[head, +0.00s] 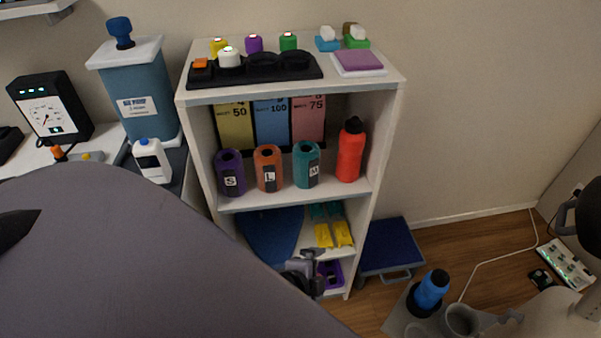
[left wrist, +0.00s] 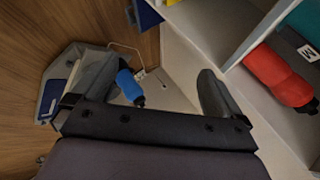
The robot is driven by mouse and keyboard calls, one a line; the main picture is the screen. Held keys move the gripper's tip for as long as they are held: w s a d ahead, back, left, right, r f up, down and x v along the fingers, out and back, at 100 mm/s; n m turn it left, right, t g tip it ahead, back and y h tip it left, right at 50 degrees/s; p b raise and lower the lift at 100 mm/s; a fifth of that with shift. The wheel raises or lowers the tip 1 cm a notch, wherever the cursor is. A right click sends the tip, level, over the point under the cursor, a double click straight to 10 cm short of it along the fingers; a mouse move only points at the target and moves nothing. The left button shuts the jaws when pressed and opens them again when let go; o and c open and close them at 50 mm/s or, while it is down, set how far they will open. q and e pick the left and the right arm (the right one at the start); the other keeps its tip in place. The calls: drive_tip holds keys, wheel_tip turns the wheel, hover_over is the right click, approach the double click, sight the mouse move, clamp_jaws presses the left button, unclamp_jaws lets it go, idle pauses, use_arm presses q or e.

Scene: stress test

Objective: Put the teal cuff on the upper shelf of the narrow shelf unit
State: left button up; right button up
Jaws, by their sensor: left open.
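The teal cuff (head: 306,165) is an upright roll with a dark label. It stands on the upper inner board of the narrow shelf unit (head: 292,196), between the orange cuff (head: 268,169) and the red bottle (head: 351,150). In the left wrist view the teal cuff (left wrist: 306,16) is cut off at the top right, beside the red bottle (left wrist: 275,75). My left gripper (head: 306,274) is in front of the lower boards, below the cuff and apart from it. Its fingers (left wrist: 155,75) are spread and empty. I cannot make out my right gripper.
A purple cuff (head: 231,173) stands at the left on the same board. Yellow packets (head: 333,234) and a purple bin (head: 331,273) lie lower. A blue bottle (head: 432,289) stands at the right. My own left arm hides the lower left.

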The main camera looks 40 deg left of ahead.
use_arm(q)
drive_tip(key=s+d+r+n+t+h, duration=0.1)
drive_tip(key=s+d+n+h, duration=0.1)
drive_tip(key=s+n, duration=0.6)
drive_tip(key=shift+n+t+h, duration=0.3)
drive_tip(key=shift+n, duration=0.8)
drive_tip(key=shift+r, duration=0.1)
